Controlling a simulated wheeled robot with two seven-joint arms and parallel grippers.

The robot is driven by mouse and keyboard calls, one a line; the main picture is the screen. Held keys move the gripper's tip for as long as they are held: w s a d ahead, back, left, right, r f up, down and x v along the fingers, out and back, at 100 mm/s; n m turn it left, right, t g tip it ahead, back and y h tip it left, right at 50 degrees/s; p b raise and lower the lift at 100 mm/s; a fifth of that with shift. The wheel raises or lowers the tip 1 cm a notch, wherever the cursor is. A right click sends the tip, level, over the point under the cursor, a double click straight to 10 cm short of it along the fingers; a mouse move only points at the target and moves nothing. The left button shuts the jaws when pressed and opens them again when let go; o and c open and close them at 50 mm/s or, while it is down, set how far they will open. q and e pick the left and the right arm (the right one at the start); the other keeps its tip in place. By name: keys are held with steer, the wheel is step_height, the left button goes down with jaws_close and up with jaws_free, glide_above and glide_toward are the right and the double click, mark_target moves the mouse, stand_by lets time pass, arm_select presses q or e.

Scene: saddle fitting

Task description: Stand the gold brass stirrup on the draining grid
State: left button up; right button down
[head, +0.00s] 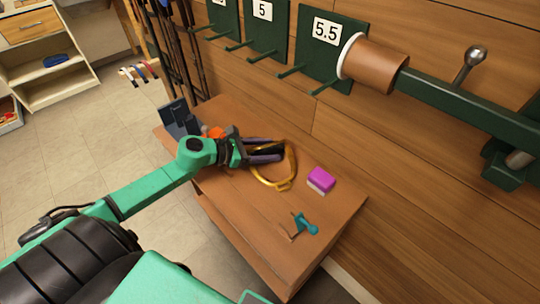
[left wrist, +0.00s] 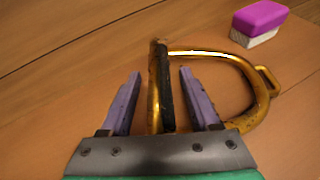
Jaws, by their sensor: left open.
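The gold brass stirrup (head: 283,185) lies on the wooden bench top, with its bow and strap eye towards the front right in the head view. My left gripper (head: 279,151) is open at the stirrup's far left side. In the left wrist view the stirrup's bow (left wrist: 259,90) curves to the right, and its straight side with a black pad (left wrist: 165,85) runs between the two purple fingers of my left gripper (left wrist: 160,74). A gap shows on each side of that bar. I cannot make out a draining grid. My right gripper is not in view.
A purple and white block (head: 321,179) sits right of the stirrup. A teal tool (head: 305,224) lies near the bench's front. A dark slotted stand (head: 178,118) and an orange object (head: 215,132) are behind my left arm. A brown cylinder (head: 373,64) sticks out above.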

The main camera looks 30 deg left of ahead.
arm_select(q)
steer(key=shift+s, duration=0.1)
jaws_close()
stand_by(1.3)
